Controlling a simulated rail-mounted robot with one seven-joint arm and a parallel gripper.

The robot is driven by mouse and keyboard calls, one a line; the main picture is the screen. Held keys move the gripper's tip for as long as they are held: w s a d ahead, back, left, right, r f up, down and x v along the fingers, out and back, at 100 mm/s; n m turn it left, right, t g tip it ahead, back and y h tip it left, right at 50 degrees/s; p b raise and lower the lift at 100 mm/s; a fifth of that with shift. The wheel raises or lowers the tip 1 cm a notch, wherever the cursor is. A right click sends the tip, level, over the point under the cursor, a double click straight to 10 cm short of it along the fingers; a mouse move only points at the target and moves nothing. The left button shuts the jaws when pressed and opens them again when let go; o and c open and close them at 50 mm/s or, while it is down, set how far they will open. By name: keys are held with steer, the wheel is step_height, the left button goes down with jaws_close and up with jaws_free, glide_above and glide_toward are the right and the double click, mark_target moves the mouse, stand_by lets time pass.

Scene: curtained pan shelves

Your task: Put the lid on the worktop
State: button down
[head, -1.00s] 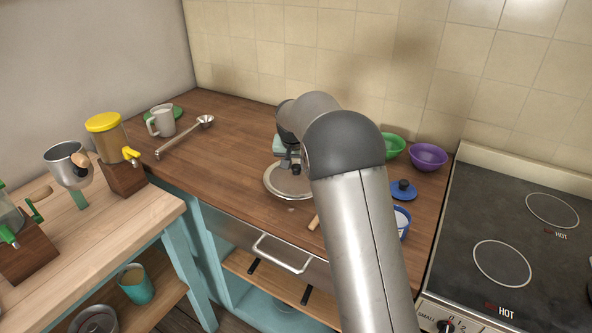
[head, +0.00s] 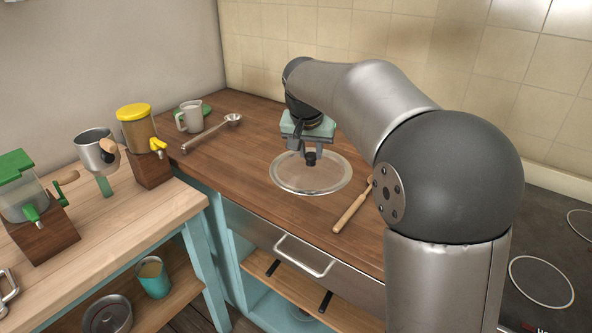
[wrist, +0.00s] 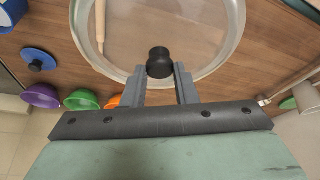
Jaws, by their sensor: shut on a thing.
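The lid (head: 313,178) is round clear glass with a pale rim and a black knob. In the head view it is level over the wooden worktop (head: 255,145); I cannot tell whether it rests there or hangs just above. My gripper (head: 306,148) points down and is shut on the lid's black knob. In the wrist view, the grey fingers of my gripper (wrist: 160,82) stand on either side of the knob, and the glass lid (wrist: 205,58) spreads beyond them.
A wooden-handled utensil (head: 352,208) lies close to the lid's right. A ladle (head: 212,132) and a mug (head: 190,117) are at the back left.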

mark_target(291, 157)
steer(key=w+a, duration=0.2)
steer(key=a, duration=0.1)
steer(key=w+a, duration=0.1)
steer(key=a, duration=0.1)
steer(key=shift+w+p, duration=0.1)
steer(key=shift+p, duration=0.3)
steer(key=shift+w+a+f+p, duration=0.4)
steer(key=shift+w+f+p, duration=0.65)
steer(key=shift+w+f, duration=1.1)
steer(key=shift+w+a+f+p, duration=0.45)
steer(key=shift+w+f+p, duration=0.55)
steer(key=shift+w+f, duration=1.2)
steer(key=shift+w+a+f+p, duration=0.4)
steer(key=shift+w+f+p, duration=0.65)
steer(key=shift+w+f, duration=1.1)
steer(key=shift+f, duration=0.25)
steer(key=c, duration=1.1)
jaws_free()
steer(key=shift+c, duration=0.2)
steer(key=shift+r, duration=0.1)
